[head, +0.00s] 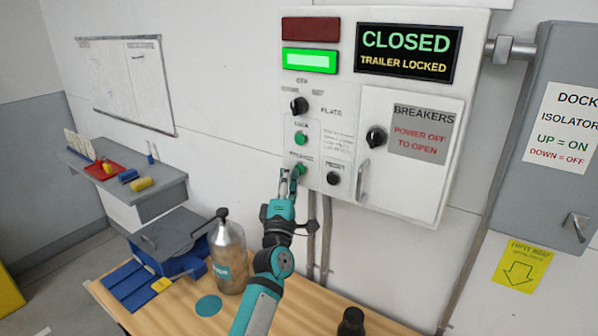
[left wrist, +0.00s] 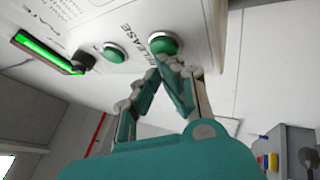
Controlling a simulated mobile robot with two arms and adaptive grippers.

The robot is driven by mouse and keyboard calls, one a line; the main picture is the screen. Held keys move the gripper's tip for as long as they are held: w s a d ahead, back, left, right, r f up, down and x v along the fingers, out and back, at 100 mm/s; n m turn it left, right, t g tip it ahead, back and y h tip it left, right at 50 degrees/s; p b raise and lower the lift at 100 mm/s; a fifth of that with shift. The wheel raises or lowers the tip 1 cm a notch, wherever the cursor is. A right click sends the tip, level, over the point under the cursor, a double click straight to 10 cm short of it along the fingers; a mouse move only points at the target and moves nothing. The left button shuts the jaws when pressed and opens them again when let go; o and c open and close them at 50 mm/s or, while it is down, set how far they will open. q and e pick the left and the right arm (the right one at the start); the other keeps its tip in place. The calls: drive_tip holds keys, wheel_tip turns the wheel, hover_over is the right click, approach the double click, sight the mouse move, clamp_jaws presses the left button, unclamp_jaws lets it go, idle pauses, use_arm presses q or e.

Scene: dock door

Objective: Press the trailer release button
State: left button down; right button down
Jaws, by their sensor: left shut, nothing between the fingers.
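The green release button (head: 301,169) sits low on the white control panel (head: 400,190), under another green button (head: 301,138). In the left wrist view the button (left wrist: 163,42) has "RELEASE" printed beside it. My left gripper (head: 289,172) is shut and empty, with its fingertips at the release button's left edge in the head view. In the left wrist view the fingertips (left wrist: 160,64) are just below the button; I cannot tell whether they touch it. The display (head: 405,53) reads "CLOSED" and "TRAILER LOCKED". The green lamp (head: 310,61) is lit and the red lamp (head: 311,29) is dark. My right gripper is not in view.
A black button (head: 333,178) is right of the release button. The breakers door (head: 402,180) is shut. A grey isolator box (head: 560,130) hangs at right. A bottle (head: 228,256) stands on the wooden table (head: 310,309) below, beside a blue clipboard-like item (head: 133,286).

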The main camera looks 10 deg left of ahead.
use_arm(q)
drive_tip(key=shift+w, duration=0.25)
drive_tip(key=shift+s+r, duration=0.1)
drive_tip(key=shift+s, duration=0.1)
idle(0.5)
drive_tip(key=shift+s+a, duration=0.2)
drive_tip(key=shift+s, duration=0.45)
drive_tip(key=shift+p, duration=0.3)
drive_tip(key=s, duration=0.1)
drive_tip(key=s+a+p, duration=0.1)
drive_tip(key=s, duration=0.1)
drive_tip(key=s+p, duration=0.1)
drive_tip(key=shift+s+a, duration=0.3)
drive_tip(key=shift+a, duration=0.05)
